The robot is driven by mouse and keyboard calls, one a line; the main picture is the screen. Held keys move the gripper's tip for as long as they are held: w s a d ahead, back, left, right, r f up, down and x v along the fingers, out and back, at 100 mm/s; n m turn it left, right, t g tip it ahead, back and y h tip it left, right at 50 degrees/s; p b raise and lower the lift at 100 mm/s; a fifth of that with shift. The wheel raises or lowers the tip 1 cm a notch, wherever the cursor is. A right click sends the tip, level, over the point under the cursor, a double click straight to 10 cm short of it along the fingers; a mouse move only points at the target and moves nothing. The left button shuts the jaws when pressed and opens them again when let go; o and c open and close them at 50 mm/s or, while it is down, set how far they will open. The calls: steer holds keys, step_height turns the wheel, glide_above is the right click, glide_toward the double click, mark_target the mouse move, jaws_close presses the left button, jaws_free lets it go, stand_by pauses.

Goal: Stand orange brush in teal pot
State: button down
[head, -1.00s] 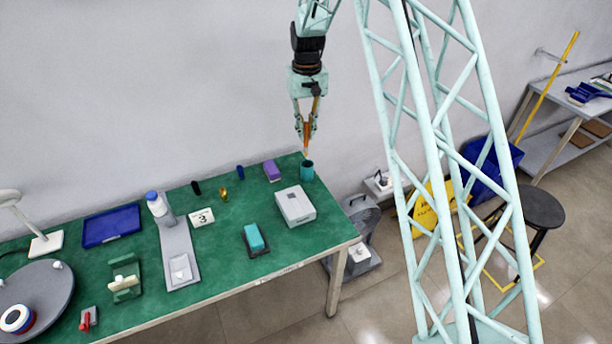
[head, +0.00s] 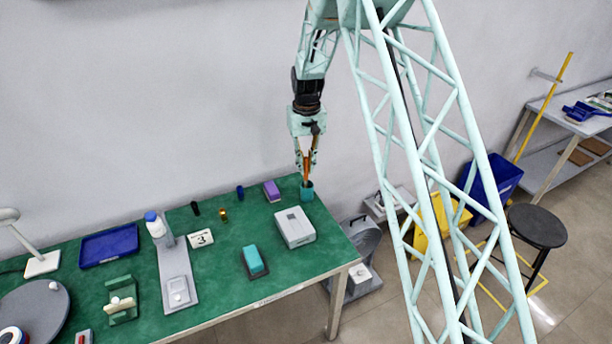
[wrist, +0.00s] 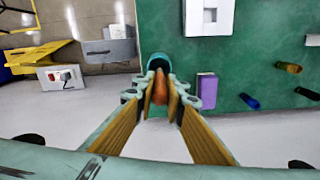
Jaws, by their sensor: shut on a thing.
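My gripper (head: 306,163) is shut on the orange brush (head: 306,172), which it holds roughly upright over the far right corner of the green table. The teal pot (head: 306,192) stands at that corner, directly below the brush. The lower end of the brush reaches the pot's mouth; I cannot tell how deep it is inside. In the wrist view the orange brush (wrist: 159,92) shows between the fingertips, and the dark rim of the teal pot (wrist: 158,64) shows just beyond it. The fingers hide part of the brush and pot.
A purple block (head: 271,190) stands left of the pot, with a grey box (head: 294,227) in front. Small dark blue (head: 240,191), brass (head: 223,215) and black (head: 195,208) pieces lie farther left. The green table (head: 340,255) ends just right of the pot.

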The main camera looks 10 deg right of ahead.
mark_target(306, 157)
steer(key=shift+f, duration=0.15)
steer(key=shift+f, duration=1.85)
steer(key=shift+f, duration=0.1)
steer(key=c, duration=2.6)
jaws_free()
steer(key=shift+c, duration=0.2)
step_height(306, 157, up, 10)
steer(key=shift+r, duration=0.1)
steer(key=shift+s+r, duration=0.1)
steer(key=shift+r, duration=0.95)
steer(key=shift+r, duration=0.15)
